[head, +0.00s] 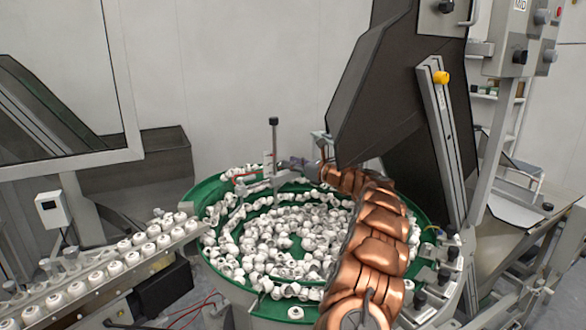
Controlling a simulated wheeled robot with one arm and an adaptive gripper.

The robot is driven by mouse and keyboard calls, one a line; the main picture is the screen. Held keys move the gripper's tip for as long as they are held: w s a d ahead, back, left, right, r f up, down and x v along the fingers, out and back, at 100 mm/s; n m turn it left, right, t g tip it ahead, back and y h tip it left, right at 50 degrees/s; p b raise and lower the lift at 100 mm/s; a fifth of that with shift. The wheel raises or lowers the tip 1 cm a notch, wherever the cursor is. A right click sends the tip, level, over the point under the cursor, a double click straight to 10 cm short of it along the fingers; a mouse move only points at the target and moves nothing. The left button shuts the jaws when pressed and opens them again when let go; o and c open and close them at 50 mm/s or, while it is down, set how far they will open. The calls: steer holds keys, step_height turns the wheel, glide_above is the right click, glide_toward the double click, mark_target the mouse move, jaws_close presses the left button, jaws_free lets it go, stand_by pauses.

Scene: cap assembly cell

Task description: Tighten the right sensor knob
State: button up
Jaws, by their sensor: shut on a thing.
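My copper arm reaches over the right side of the green bowl to the sensor bracket (262,184). My gripper (286,164) is at the bracket, just right of the upright post (274,145) with the dark top. It is small in view and shut on what I take to be the right sensor knob. The fingers hide the knob, so I cannot see its shape or how far it is turned. A thin red cable (240,179) shows at the bracket's left end.
The green bowl (207,190) is full of loose white caps (275,235). A rail with rows of white caps (115,268) runs at the lower left. A large dark panel (375,95) and a grey upright with a yellow knob (441,77) stand close to my arm's right.

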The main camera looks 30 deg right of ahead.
steer(key=shift+a+m+t+h+b, duration=0.15)
steer(key=shift+m+t+h+b, duration=0.15)
steer(key=shift+m+h+b, duration=0.5)
steer(key=m+h+b, duration=0.1)
steer(key=h+b, duration=0.1)
steer(key=m+h+b, duration=0.1)
steer(key=h+b, duration=0.1)
steer(key=b, duration=0.1)
steer(key=shift+f+t, duration=0.2)
steer(key=shift+t, duration=0.1)
steer(key=m+h+b, duration=0.2)
steer(key=h+b, duration=0.1)
steer(key=b, duration=0.1)
steer(key=m+h+b, duration=0.2)
steer(key=h+b, duration=0.1)
steer(key=shift+a+g+b, duration=0.1)
steer(key=shift+g+b, duration=0.25)
steer(key=shift+g, duration=0.05)
steer(key=m+g+h+b, duration=0.1)
steer(key=m+h+b, duration=0.1)
steer(key=h, duration=0.1)
steer(key=shift+b, duration=0.4)
steer(key=shift+d+r+m+g+h+b, duration=0.2)
steer(key=shift+r+m+g+h+b, duration=0.1)
steer(key=shift+m+g+h+b, duration=0.4)
steer(key=shift+r+h, duration=0.1)
steer(key=shift+h, duration=0.3)
steer(key=o, duration=1.2)
steer(key=shift+c, duration=0.2)
